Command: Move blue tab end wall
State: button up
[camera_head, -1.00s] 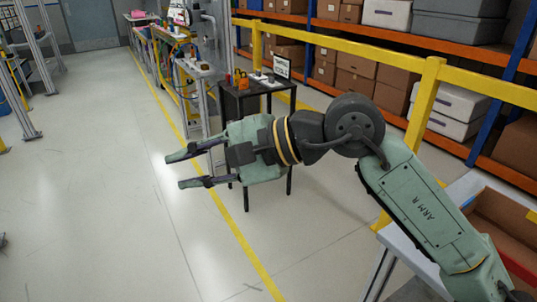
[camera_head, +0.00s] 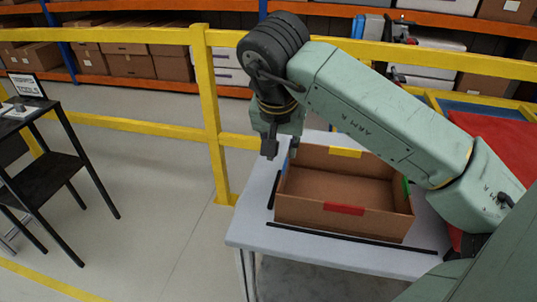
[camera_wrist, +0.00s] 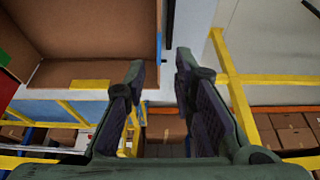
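An open brown cardboard box (camera_head: 340,219) stands on a white table (camera_head: 255,237). Its left end wall carries a blue tab (camera_wrist: 159,47), seen at the wall's edge in the wrist view. In the head view this tab is mostly hidden near my gripper. My gripper (camera_head: 280,150) points down at the box's left end. In the wrist view its two fingers (camera_wrist: 161,68) are apart, with the blue-tab edge showing in the gap beyond the tips. I cannot tell whether they straddle the wall. Nothing is held.
The box also has a red tab (camera_head: 344,209) in front, a yellow tab (camera_head: 345,152) behind and a green tab (camera_head: 406,186) at right. Black strips (camera_head: 350,238) edge the tabletop. A yellow railing (camera_head: 210,110) stands behind. A dark tool table (camera_head: 45,180) is at left.

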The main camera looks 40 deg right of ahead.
aim_at(284, 167)
jog(key=shift+w+d+f, duration=0.15)
jog(key=shift+w, duration=0.05)
jog(key=p+x, duration=0.2)
jog(key=x, duration=0.8)
jog(key=shift+f, duration=0.1)
jog(key=shift+c, duration=0.4)
grip_shut()
